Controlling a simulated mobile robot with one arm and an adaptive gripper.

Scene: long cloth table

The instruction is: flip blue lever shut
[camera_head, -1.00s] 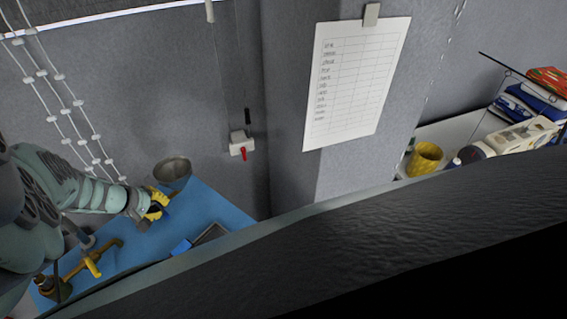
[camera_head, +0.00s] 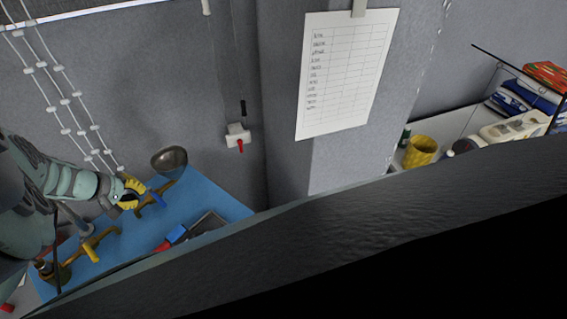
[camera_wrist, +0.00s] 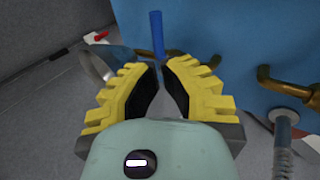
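The blue lever (camera_head: 157,197) is on a brass valve (camera_head: 147,205) at the blue panel, just right of my gripper (camera_head: 135,193) in the head view. In the wrist view the blue lever (camera_wrist: 157,35) points up the picture, just beyond the yellow fingertips of my gripper (camera_wrist: 161,66). The fingertips are drawn together almost to touching, with nothing seen held between them. The lever's lower end and most of its valve are hidden behind the fingers. Whether the fingertips touch the lever cannot be told.
A second brass valve (camera_head: 90,250) sits lower left on the blue panel (camera_head: 205,198). A metal funnel (camera_head: 170,160) is behind the blue lever. A blue-and-red object (camera_head: 173,237) lies near the dark front edge. A white box with a red lever (camera_head: 239,138) is on the wall.

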